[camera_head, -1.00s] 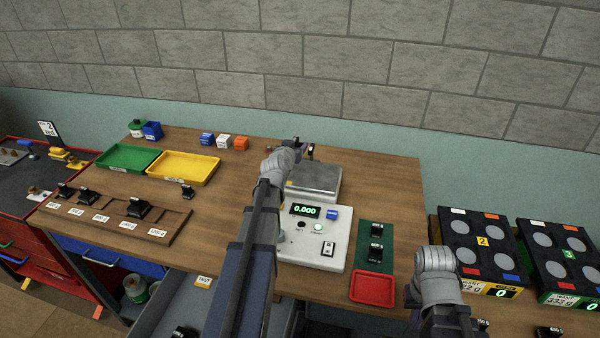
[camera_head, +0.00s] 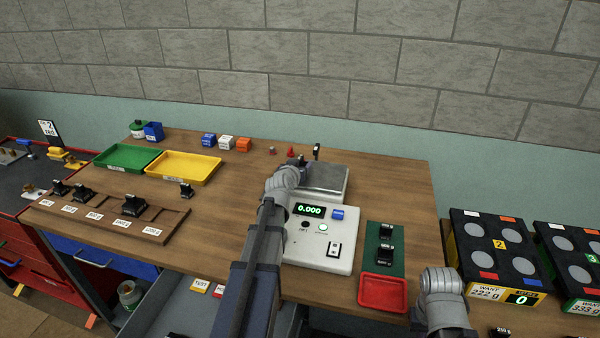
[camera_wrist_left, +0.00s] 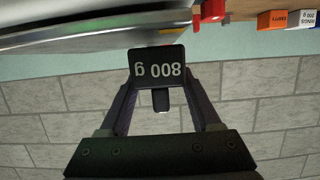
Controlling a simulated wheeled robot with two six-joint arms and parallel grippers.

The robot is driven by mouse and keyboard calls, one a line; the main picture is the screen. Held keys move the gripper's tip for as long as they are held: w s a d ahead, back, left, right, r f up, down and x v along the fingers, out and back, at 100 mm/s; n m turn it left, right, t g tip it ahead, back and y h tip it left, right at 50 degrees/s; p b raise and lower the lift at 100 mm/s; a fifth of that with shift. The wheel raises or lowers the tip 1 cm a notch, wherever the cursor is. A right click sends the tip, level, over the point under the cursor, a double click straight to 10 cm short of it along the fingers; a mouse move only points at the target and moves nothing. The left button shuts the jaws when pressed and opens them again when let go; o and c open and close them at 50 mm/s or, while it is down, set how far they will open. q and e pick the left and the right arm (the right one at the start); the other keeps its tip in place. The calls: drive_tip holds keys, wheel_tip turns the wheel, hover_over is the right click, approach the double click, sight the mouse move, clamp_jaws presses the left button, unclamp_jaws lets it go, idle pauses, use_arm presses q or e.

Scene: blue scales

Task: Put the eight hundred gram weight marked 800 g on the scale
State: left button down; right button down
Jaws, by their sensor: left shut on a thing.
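The scale (camera_head: 318,240) is a white unit with a steel pan (camera_head: 326,178) at its back, and its green display reads 0.000. My left gripper (camera_head: 307,157) is at the pan's back left. It is shut on the black weight marked 800 g (camera_wrist_left: 158,72), whose label shows upside down in the left wrist view. In that view the pan's edge (camera_wrist_left: 90,42) lies close beside the weight; I cannot tell whether they touch. The head view mostly hides the weight behind the gripper. My right arm is at the lower right; its fingers cannot be made out.
A wooden rack (camera_head: 105,215) with black weights stands at the left. Green (camera_head: 127,158) and yellow (camera_head: 183,167) trays lie behind it. A green mat (camera_head: 385,262) with two black weights and a red tray (camera_head: 383,292) are right of the scale. Small coloured blocks (camera_head: 226,142) stand at the back.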

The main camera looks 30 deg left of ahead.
use_arm(q)
drive_tip(key=shift+f, duration=0.4)
drive_tip(key=shift+r, duration=0.1)
use_arm(e)
drive_tip(key=shift+f, duration=0.3)
drive_tip(key=shift+f, duration=0.15)
use_arm(q)
drive_tip(key=shift+c, duration=0.5)
unclamp_jaws()
drive_tip(key=shift+s+r, duration=0.15)
drive_tip(key=p+v, duration=0.3)
drive_tip(key=v, duration=0.8)
drive_tip(key=shift+s+p, duration=0.3)
drive_tip(key=shift+s, duration=0.05)
use_arm(e)
wheel_tip(320, 180, up, 4)
drive_tip(key=shift+f, duration=0.1)
use_arm(q)
drive_tip(key=shift+d+r, duration=0.1)
